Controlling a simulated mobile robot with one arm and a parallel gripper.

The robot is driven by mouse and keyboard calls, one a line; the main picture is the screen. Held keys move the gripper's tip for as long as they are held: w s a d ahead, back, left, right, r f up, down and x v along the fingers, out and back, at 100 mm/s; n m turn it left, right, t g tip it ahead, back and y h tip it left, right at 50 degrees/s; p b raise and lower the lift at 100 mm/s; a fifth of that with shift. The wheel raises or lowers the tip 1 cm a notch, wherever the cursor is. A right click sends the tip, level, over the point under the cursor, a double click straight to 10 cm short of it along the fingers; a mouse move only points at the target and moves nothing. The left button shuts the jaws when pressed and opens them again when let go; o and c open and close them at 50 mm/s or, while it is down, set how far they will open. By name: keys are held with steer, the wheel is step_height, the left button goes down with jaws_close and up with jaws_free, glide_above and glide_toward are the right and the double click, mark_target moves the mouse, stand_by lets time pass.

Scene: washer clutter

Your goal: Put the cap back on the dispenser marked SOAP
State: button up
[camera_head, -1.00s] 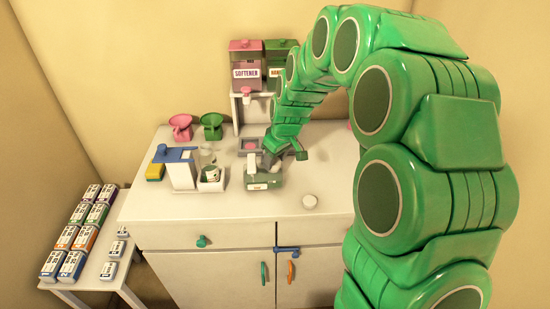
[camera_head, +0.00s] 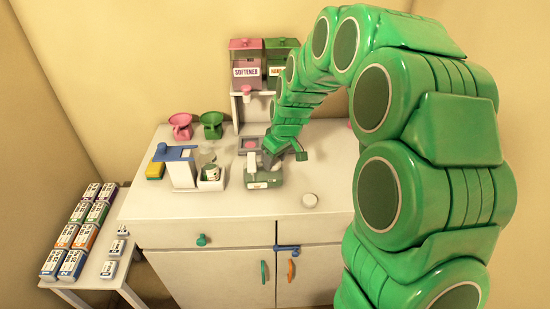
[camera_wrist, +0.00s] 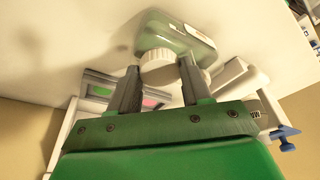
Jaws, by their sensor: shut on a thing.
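A translucent green dispenser (camera_head: 263,176) with a white label stands near the middle of the countertop; its lettering is too small to read. It also shows in the wrist view (camera_wrist: 178,36). My gripper (camera_wrist: 159,73) has its two dark fingers on either side of a white ribbed cap (camera_wrist: 160,62) and is shut on it. The cap is close in front of the dispenser's top; whether it is seated on the neck I cannot tell. In the head view my gripper (camera_head: 269,161) is just above the dispenser, and its fingers hide part of the top.
A SOFTENER dispenser (camera_head: 246,72) stands behind. The front right counter is mostly clear.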

steer(key=shift+f, duration=0.1)
steer(key=o, duration=1.1)
steer(key=shift+o, duration=0.3)
steer(key=o, duration=0.3)
steer(key=shift+r, duration=3.5)
